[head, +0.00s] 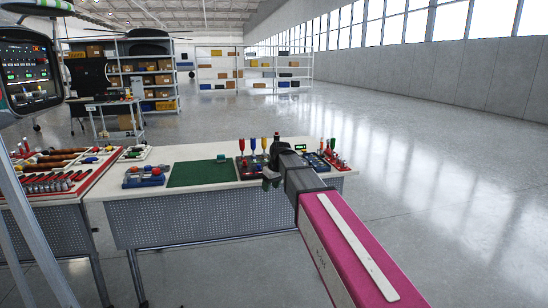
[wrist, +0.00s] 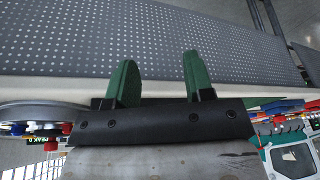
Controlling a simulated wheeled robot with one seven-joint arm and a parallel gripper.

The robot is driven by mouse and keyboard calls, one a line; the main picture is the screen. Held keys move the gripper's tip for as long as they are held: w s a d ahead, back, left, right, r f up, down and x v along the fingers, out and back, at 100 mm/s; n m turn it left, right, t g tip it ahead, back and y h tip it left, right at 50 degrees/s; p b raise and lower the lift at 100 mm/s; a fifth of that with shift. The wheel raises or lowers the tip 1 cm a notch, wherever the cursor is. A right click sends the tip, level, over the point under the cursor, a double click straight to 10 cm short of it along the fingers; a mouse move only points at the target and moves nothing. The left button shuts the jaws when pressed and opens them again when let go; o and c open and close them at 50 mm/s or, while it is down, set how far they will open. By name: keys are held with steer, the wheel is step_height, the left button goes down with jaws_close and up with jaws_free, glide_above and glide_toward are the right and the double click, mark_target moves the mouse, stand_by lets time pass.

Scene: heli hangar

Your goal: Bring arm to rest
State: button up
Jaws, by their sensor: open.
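My gripper (head: 270,179) is at the front edge of the white-topped workbench (head: 165,157) in the head view, at the end of my magenta arm that reaches in from the lower right. In the wrist view my gripper (wrist: 157,78) shows two green fingers held apart with nothing between them. Behind the fingers is the perforated grey front panel (wrist: 110,40) of the bench. The arm and gripper hide part of the bench top.
A green mat (head: 203,173) and a blue holder with red balls (head: 145,177) lie on the bench. Upright screwdrivers (head: 253,145) stand behind my gripper. The floor at right (head: 450,180) is clear.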

steer(key=s+d+f+m+g+h, duration=0.1)
steer(key=s+d+f+m, duration=0.3)
steer(key=s+d+f, duration=0.6)
steer(key=s+d+f+m+g+h, duration=0.1)
steer(key=s+d+f+m, duration=0.3)
steer(key=s+d+f, duration=0.6)
steer(key=s+f, duration=0.2)
steer(key=s, duration=0.2)
steer(key=shift+s+d+f+h, duration=0.15)
steer(key=shift+s+f+h, duration=0.15)
steer(key=shift+s+f, duration=0.1)
